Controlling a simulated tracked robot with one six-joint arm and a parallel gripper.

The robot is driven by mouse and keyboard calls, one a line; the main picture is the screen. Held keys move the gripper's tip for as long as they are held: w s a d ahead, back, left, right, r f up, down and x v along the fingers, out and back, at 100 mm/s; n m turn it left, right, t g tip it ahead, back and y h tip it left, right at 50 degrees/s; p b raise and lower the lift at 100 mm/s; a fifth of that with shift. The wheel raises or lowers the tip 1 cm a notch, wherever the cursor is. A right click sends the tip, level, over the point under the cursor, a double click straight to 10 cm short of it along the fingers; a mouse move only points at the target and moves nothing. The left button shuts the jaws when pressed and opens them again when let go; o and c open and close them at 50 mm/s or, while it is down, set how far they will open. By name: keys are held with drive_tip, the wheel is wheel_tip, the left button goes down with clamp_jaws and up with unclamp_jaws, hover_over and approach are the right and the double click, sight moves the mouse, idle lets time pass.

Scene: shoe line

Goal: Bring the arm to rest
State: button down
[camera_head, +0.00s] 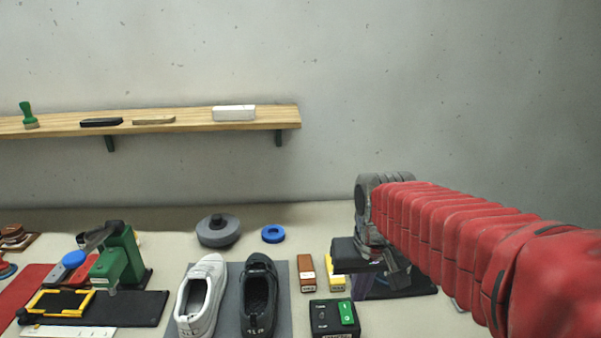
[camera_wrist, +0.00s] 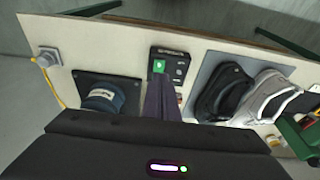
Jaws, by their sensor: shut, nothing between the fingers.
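My red-sleeved arm reaches in from the right in the head view. My gripper (camera_head: 358,287) hangs at its end, pointing down above the table (camera_head: 310,222), just behind the black switch box (camera_head: 334,318). In the wrist view my gripper (camera_wrist: 160,85) shows as dark purple fingers close together, with nothing held between them. The fingers overlap the near edge of the switch box there; I cannot tell how high they are above the table.
A white shoe (camera_head: 200,295) and a black shoe (camera_head: 259,292) sit on a grey mat left of my gripper. Brown (camera_head: 306,272) and yellow (camera_head: 336,272) blocks are close by. A dark cylinder (camera_wrist: 103,98) stands on a black plate. A shelf (camera_head: 180,122) runs along the wall.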

drive_tip(key=s+r+t, duration=0.1)
drive_tip(key=s+t, duration=0.2)
drive_tip(key=s, duration=1)
drive_tip(key=shift+s+d, duration=0.2)
drive_tip(key=shift+d, duration=0.2)
